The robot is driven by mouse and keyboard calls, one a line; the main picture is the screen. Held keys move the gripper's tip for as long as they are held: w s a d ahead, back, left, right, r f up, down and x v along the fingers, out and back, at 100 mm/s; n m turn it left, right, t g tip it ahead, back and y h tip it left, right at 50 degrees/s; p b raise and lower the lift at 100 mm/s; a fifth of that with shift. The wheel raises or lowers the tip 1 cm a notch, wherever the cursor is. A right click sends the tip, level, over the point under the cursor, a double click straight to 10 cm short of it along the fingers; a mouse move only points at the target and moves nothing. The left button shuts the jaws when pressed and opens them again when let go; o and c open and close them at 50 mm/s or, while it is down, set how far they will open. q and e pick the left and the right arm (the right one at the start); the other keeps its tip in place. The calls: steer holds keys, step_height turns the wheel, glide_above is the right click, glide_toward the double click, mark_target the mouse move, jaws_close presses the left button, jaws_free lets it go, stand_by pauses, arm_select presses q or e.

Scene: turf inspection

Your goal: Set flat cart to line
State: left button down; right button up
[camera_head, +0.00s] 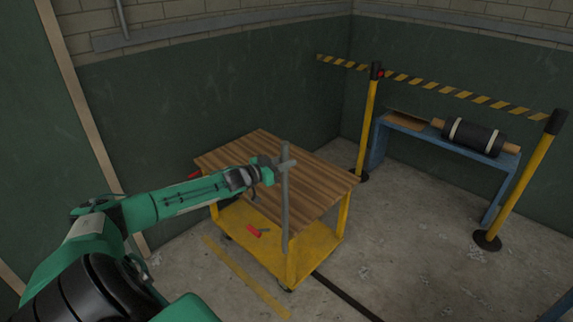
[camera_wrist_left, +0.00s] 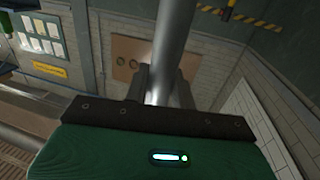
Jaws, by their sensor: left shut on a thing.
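The flat cart has a brown slatted wooden top (camera_head: 310,181) and a yellow lower deck and legs (camera_head: 292,256). It stands on the floor in the middle of the head view. An upright grey bar (camera_head: 285,215) rises at its near side. My left gripper (camera_head: 277,169) is shut on this bar near its upper end. In the left wrist view, the bar (camera_wrist_left: 172,45) passes between my left gripper's fingers (camera_wrist_left: 163,88). A yellow floor line (camera_head: 246,276) lies left of the cart, apart from it and roughly along its near-left side. My right gripper is out of view.
A red-handled tool (camera_head: 254,231) lies on the lower deck. Yellow posts (camera_head: 367,125) with striped tape (camera_head: 440,89) stand at the right, before a blue bench (camera_head: 376,146) bearing a black roller (camera_head: 473,136). A dark floor strip (camera_head: 345,297) runs near the cart. Floor at lower right is clear.

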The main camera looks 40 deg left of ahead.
arm_select(q)
steer(key=shift+a, duration=0.2)
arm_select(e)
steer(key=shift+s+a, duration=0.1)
arm_select(q)
steer(key=shift+r, duration=0.1)
steer(key=c, duration=1.3)
jaws_free()
steer(key=shift+a, duration=0.1)
steer(key=shift+o, duration=0.5)
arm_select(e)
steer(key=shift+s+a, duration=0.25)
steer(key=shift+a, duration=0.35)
arm_select(q)
steer(key=shift+s, duration=0.15)
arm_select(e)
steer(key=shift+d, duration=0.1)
